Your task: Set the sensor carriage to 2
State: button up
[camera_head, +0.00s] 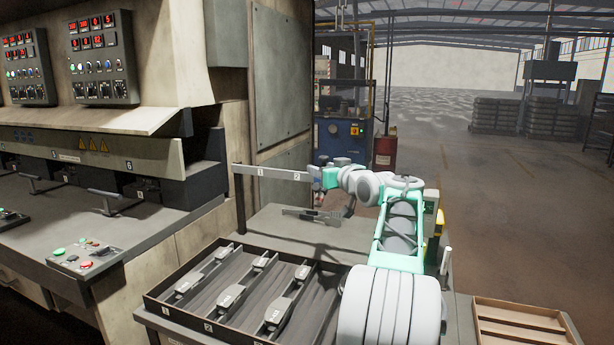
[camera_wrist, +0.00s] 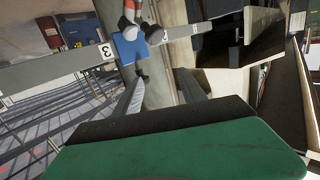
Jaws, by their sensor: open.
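A grey rail (camera_head: 265,173) stands above the back of the bench, with plates marked 1 and 2 in the head view. The wrist view shows the rail (camera_wrist: 60,68) crossing at a slant with a plate marked 3.
A divided tray (camera_head: 175,310) with several brake shoes stands in front on the bench. A dark grey object (camera_head: 312,216) lies on the bench below the rail. A machine with control panels (camera_head: 100,60) is at left; a wooden crate (camera_head: 525,330) is at lower right.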

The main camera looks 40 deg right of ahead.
aim_at(324, 157)
jog(key=s+d+r+t, duration=0.1)
jog(key=s+d, duration=0.1)
jog(key=d, duration=0.2)
jog(key=shift+h, duration=0.3)
jog(key=x, duration=0.2)
jog(key=p+x, duration=0.1)
jog(key=x, duration=0.2)
jog(key=p+x, duration=0.1)
jog(key=x, duration=0.1)
jog(key=shift+w+a+r, duration=0.25)
jog(key=shift+w+a, duration=0.05)
jog(key=shift+w+d+f, duration=0.1)
jog(key=shift+w+d, duration=0.05)
jog(key=shift+w, duration=0.2)
grip_shut()
jog(key=shift+s, duration=0.1)
